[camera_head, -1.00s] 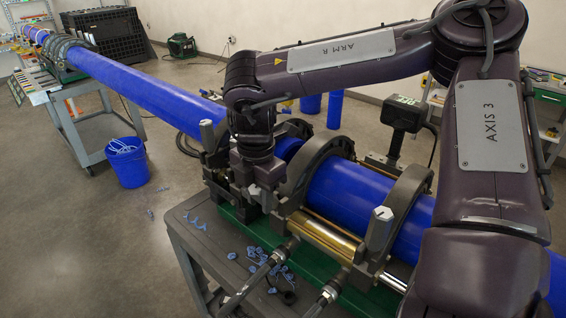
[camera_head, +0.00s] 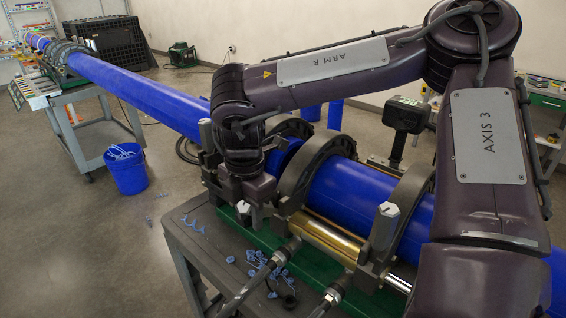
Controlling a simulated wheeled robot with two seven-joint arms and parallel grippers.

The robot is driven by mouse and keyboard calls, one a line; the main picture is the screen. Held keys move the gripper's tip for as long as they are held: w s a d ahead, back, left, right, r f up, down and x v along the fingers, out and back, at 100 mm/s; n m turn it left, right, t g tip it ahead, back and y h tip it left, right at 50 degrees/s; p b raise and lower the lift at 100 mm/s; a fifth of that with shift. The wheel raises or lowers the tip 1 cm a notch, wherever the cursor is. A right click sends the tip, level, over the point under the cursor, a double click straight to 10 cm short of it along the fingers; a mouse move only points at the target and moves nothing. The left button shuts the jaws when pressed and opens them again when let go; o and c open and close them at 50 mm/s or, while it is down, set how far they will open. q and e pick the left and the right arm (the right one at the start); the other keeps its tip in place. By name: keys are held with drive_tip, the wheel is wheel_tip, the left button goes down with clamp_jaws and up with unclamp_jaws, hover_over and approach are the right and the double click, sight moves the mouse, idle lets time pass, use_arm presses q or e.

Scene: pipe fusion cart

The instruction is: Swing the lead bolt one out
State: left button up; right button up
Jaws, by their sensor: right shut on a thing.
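My right gripper (camera_head: 248,200) comes down from the arm at the near side of the fusion machine, between its left clamps. It is shut on what appears to be lead bolt one (camera_head: 252,217). The bolt is mostly hidden by the gripper and wrist; a small grey end shows low at the front, leaning out from the clamp. Another bolt (camera_head: 205,135) stands upright at the left clamp. A further bolt with a pale hexagonal top (camera_head: 385,222) stands upright by the right clamp (camera_head: 410,185). My left gripper is not in view.
A blue pipe (camera_head: 350,190) runs through the clamps, with a long one (camera_head: 140,92) reaching the back left. Blue shavings (camera_head: 280,272) lie on the cart (camera_head: 200,254). Two hoses cross its front. A blue bucket (camera_head: 127,168) stands on the open floor at left.

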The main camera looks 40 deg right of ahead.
drive_tip(key=shift+a+f+b, duration=0.3)
drive_tip(key=shift+f+b, duration=0.25)
drive_tip(key=shift+a+f+b, duration=0.25)
drive_tip(key=shift+f+b, duration=0.25)
drive_tip(key=shift+b, duration=0.05)
drive_tip(key=shift+f, duration=0.1)
drive_tip(key=shift+s+a+f+b, duration=0.1)
drive_tip(key=shift+a+f+b, duration=0.1)
drive_tip(key=shift+f+b, duration=0.35)
drive_tip(key=shift+a+f+b, duration=0.15)
drive_tip(key=shift+f+b, duration=0.3)
drive_tip(key=shift+b, duration=0.1)
